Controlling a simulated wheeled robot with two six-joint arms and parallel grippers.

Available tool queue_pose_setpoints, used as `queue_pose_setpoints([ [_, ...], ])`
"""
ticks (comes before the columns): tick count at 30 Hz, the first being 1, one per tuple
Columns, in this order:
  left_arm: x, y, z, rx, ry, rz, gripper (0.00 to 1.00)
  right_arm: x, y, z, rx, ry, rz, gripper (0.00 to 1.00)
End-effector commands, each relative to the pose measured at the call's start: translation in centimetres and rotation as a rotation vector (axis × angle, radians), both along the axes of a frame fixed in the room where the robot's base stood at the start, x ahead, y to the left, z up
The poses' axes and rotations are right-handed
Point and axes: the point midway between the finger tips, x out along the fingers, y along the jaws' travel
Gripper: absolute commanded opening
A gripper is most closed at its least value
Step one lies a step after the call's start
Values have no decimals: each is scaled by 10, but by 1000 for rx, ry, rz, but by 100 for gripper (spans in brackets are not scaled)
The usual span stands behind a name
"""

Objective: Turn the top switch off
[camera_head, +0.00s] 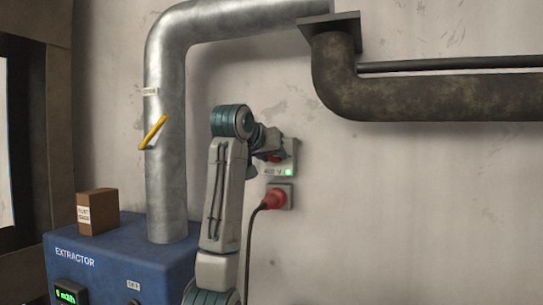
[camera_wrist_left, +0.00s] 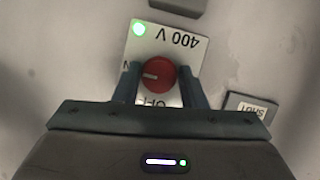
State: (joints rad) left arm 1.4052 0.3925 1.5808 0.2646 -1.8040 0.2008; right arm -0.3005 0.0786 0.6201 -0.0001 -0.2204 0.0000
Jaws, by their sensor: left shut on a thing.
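The top switch is a red rotary knob (camera_wrist_left: 160,76) on a pale plate marked 400 V (camera_wrist_left: 188,44), upside down in the left wrist view. Its white mark points left, toward a partly hidden label ending in N; the OFF label below is partly covered. A green light (camera_wrist_left: 138,28) is lit on the plate. The switch box (camera_head: 289,160) also shows on the wall in the head view, partly behind my arm. My left gripper (camera_wrist_left: 159,88) has one finger on each side of the knob and is shut on it. My right gripper is not in view.
A socket with a red plug (camera_head: 274,199) and hanging cable sits just below the switch. A metal duct (camera_head: 165,190) with a yellow lever (camera_head: 154,132) rises from the blue extractor (camera_head: 105,250) at left. A dark pipe (camera_head: 440,97) runs above right.

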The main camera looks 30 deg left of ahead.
Motion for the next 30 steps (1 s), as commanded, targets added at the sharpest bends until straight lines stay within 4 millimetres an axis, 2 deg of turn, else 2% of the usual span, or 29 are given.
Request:
queue_pose_setpoints([
  [11,-1,2,-4,-158,-41,1,15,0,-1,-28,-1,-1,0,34],
  [30,-2,5,-8,-738,-183,1,15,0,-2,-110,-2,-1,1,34],
])
